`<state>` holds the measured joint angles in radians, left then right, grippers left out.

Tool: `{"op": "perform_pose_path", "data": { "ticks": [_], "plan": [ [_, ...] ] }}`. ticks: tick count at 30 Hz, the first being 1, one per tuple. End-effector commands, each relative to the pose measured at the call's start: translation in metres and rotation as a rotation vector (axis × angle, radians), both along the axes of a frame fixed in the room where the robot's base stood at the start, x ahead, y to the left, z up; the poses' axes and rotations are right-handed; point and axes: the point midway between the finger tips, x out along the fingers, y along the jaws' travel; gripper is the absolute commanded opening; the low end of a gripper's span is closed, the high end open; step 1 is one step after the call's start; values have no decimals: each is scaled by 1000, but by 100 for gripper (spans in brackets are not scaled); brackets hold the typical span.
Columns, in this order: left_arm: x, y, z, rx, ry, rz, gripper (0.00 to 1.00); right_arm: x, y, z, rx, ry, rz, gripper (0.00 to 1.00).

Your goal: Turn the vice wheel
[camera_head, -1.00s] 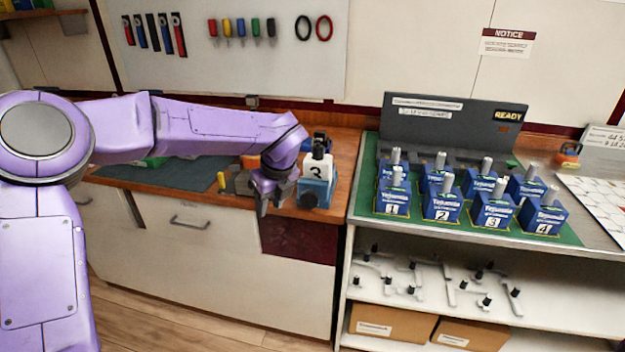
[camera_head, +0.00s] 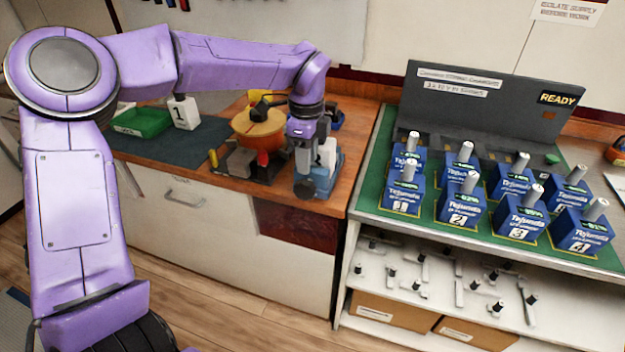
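A blue vice (camera_head: 325,178) stands near the front edge of the wooden bench, with a pale block marked with a dark numeral partly visible in its jaws. Its dark round wheel (camera_head: 303,188) faces the front of the bench. My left gripper (camera_head: 303,168) points down just above the wheel and in front of the block, hiding part of both. I cannot tell whether its fingers touch the wheel or how far apart they are. My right gripper is not in view.
Several blue breakers stand on a green mat (camera_head: 376,205) at right.

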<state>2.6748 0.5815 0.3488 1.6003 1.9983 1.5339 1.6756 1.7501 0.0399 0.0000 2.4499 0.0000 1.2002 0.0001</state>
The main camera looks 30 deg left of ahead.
Motion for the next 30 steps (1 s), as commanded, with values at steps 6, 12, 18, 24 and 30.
{"op": "perform_pose_path", "data": {
  "ticks": [6, 12, 18, 24, 30],
  "plan": [
    [-1, -1, -49, 1, 6, -4, 38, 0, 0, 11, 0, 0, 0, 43],
    [-1, 0, -82, 0, 4, -1, 38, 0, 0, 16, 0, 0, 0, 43],
    [-1, 1, -91, 0, 0, 1, 38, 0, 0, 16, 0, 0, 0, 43],
    [-1, 1, -91, 0, 0, 1, 22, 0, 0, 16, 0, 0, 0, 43],
    [-1, 2, -91, -1, 0, 2, 2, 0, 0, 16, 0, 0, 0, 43]
  ]
}}
